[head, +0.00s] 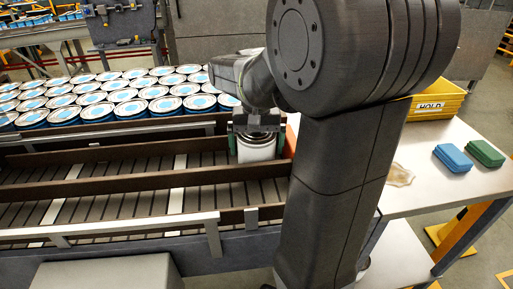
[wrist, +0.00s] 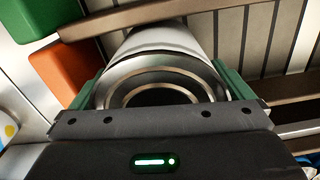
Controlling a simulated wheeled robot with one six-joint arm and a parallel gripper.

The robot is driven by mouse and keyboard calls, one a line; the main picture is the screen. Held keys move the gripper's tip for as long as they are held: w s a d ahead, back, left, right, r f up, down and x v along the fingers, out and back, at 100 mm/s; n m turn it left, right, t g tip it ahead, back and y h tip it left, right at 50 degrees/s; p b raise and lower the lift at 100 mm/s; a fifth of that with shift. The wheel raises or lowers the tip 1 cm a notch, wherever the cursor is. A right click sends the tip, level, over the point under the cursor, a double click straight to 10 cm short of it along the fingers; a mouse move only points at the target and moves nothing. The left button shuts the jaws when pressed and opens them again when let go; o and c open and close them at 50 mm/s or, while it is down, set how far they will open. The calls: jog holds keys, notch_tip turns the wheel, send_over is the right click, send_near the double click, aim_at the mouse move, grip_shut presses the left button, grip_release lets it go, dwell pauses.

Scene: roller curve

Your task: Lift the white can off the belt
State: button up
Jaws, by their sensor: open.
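The white can (head: 257,149) stands upright on the slatted belt (head: 140,188), near its right end, between two brown side rails. In the wrist view the can (wrist: 168,42) shows from above, with its round metal rim close in front of my gripper. My gripper (head: 258,138) is open around the top of the can. A green finger shows on each side of it in the wrist view (wrist: 165,88). Whether the fingers touch the can is hard to tell. My arm hides part of the belt's right end in the head view.
Several blue-and-white cans (head: 125,95) stand in rows behind the belt. An orange block (head: 291,140) is just right of the white can.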

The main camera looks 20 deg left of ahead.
jog(key=shift+r, duration=0.1)
jog(key=c, duration=1)
